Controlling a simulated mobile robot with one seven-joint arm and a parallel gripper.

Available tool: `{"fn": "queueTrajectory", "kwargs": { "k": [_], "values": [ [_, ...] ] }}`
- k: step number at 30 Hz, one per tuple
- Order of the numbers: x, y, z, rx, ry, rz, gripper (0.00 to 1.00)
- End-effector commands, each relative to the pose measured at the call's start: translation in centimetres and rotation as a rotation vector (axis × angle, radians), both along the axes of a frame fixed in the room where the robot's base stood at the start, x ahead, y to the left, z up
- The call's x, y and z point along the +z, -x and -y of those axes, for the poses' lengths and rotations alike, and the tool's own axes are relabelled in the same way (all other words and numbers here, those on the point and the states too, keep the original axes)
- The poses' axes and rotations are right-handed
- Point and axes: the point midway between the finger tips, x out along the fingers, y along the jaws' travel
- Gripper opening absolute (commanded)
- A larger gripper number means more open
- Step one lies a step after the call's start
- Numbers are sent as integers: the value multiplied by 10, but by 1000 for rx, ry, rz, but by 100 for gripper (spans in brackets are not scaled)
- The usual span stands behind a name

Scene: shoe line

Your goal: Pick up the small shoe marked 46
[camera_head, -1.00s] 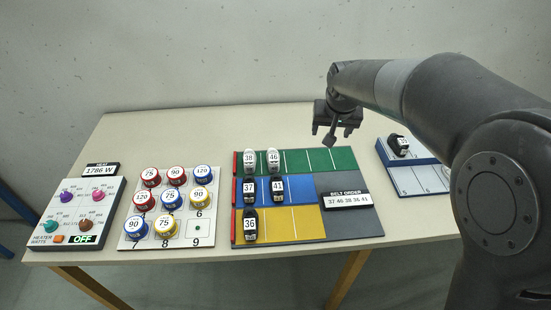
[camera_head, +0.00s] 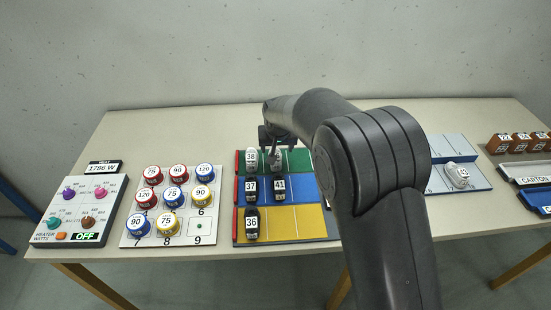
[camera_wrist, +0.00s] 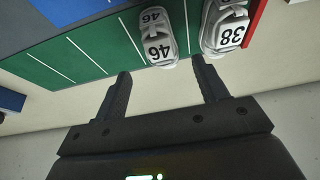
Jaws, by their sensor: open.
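The small shoe marked 46 (camera_wrist: 158,40) is white and grey. In the wrist view it lies on the green strip (camera_wrist: 92,50), ahead of and between the open fingers of my gripper (camera_wrist: 162,88), apart from them. In the head view shoe 46 (camera_head: 276,160) is partly hidden by my gripper (camera_head: 278,138), which is over the far edge of the green strip. The white shoe marked 38 (camera_wrist: 226,30) stands beside shoe 46, close to the line of one finger. My gripper holds nothing.
Black shoes 37 (camera_head: 251,188), 41 (camera_head: 279,187) and 36 (camera_head: 252,222) stand on the blue and yellow strips. A board of numbered tins (camera_head: 128,240) is to the left. My arm hides the board's right part.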

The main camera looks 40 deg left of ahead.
Motion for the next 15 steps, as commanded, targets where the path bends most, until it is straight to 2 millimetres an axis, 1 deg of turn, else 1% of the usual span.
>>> {"fn": "queueTrajectory", "kwargs": {
  "k": [6,9,12,15],
  "values": [
    [-26,-2,-8,1,3,0,66],
    [-39,-6,-12,1,2,0,66],
    [-47,-8,-14,0,1,1,66],
    [-47,-9,-14,0,0,0,66]
  ]
}}
